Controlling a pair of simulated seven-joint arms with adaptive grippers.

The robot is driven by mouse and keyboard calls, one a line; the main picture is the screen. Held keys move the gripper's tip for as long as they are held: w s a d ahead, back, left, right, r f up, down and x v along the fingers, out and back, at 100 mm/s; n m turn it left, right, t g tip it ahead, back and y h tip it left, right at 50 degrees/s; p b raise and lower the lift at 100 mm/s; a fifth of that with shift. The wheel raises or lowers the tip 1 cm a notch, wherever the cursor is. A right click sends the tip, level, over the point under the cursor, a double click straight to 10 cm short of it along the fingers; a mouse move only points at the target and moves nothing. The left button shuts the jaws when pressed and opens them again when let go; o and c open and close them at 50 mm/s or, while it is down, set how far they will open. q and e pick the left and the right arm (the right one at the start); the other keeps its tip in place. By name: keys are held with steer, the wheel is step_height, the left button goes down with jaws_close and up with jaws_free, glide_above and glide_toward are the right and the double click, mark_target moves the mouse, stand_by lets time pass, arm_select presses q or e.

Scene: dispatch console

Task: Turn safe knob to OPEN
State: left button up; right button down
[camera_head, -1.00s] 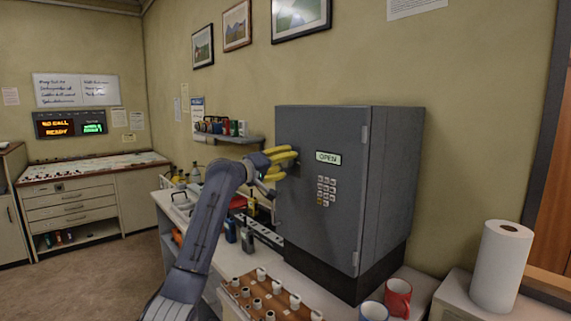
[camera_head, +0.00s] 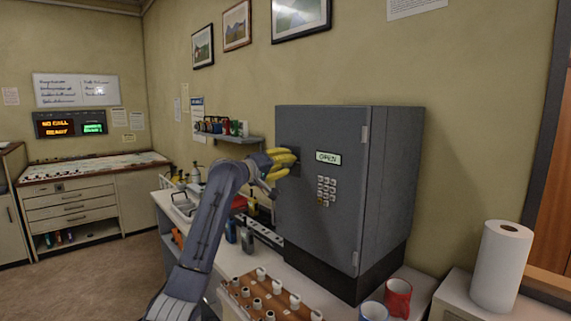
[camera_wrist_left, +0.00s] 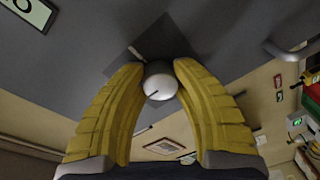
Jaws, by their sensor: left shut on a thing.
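The dark grey safe (camera_head: 318,240) stands on the counter in the head view, its door shut. An OPEN sign (camera_head: 328,158) and a keypad (camera_head: 326,191) are on the door. In the left wrist view, the round pale safe knob (camera_wrist_left: 160,84) with a dark mark on its face sits on a dark square plate (camera_wrist_left: 150,48). My left gripper (camera_head: 284,162) is at the door's left side; its yellow fingers (camera_wrist_left: 159,80) are shut on the knob, one on each side. In the head view my fingers hide the knob. My right gripper is not in view.
A wooden rack of pale pegs (camera_head: 268,298) stands on the counter before the safe. A red mug (camera_head: 398,297), a blue mug (camera_head: 373,311) and a paper roll (camera_head: 501,267) are at the right. A shelf (camera_head: 229,136) hangs behind my left arm.

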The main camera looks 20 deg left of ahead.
arm_select(q)
jaws_close()
steer(key=m, duration=0.4)
steer(key=m+h, duration=0.1)
steer(key=m, duration=0.4)
steer(key=shift+f, duration=0.15)
steer(key=m, duration=0.4)
steer(key=shift+w+a+m+h, duration=0.1)
steer(key=shift+m+h, duration=0.2)
steer(key=shift+m, duration=0.1)
steer(key=shift+f+m+h, duration=0.1)
steer(key=shift+m+h, duration=0.2)
steer(key=shift+m, duration=2.4)
steer(key=o, duration=1.2)
jaws_free()
steer(key=shift+o, duration=0.2)
steer(key=shift+a, duration=0.1)
